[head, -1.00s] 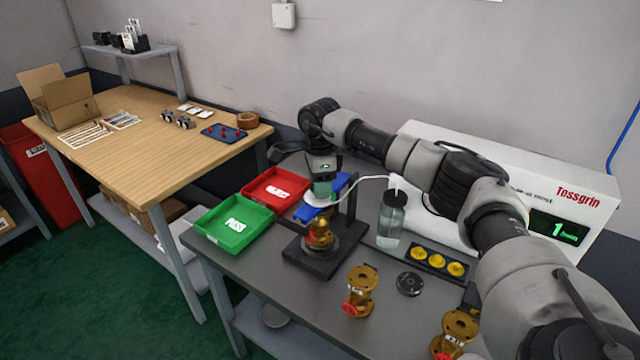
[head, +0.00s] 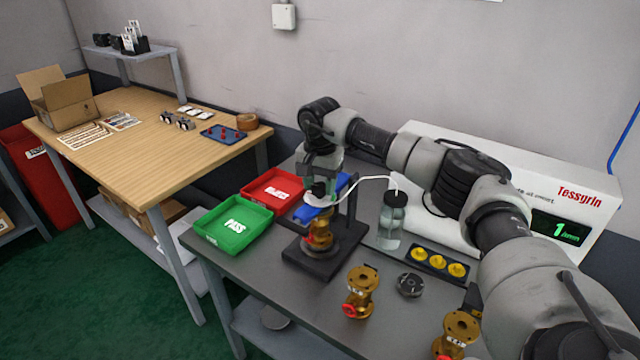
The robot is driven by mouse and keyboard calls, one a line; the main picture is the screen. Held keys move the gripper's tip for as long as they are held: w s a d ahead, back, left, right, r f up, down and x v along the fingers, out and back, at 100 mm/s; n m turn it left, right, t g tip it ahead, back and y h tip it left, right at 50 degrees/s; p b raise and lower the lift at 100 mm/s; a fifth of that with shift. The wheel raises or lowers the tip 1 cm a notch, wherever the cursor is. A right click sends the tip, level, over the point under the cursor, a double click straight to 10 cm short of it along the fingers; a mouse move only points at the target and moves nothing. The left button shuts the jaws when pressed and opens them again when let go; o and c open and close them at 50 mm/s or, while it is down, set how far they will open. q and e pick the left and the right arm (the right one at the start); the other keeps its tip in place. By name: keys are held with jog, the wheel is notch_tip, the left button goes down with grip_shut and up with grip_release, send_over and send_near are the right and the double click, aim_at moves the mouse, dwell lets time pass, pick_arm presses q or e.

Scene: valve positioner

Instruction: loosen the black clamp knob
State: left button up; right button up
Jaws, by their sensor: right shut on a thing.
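My right gripper (head: 320,188) points down above the clamp stand (head: 338,258). It is shut on the black clamp knob (head: 320,191), which shows only as a small dark patch between and under the fingers. The clamp's blue bar (head: 333,200) lies just below, with a white round piece at its left part. A brass valve (head: 321,237) with a red part stands upright under the bar on the dark base. Most of the knob is hidden by the gripper. My left gripper is out of view.
A green tray (head: 208,241) and a red tray (head: 288,181) sit left of the stand. A clear bottle (head: 391,225) with a white tube stands close right. Two more brass valves, a black disc (head: 410,285) and a yellow-capped block (head: 417,254) are at the front right.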

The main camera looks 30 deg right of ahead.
aim_at(320, 186)
jog(key=n, duration=1.1)
jog(key=shift+r, duration=0.1)
dwell(0.4)
jog(key=o, duration=0.9)
jog(key=shift+o, duration=0.2)
jog(key=shift+b, duration=0.3)
notch_tip(320, 186, up, 11)
jog(key=b, duration=0.1)
jog(key=shift+f, duration=0.2)
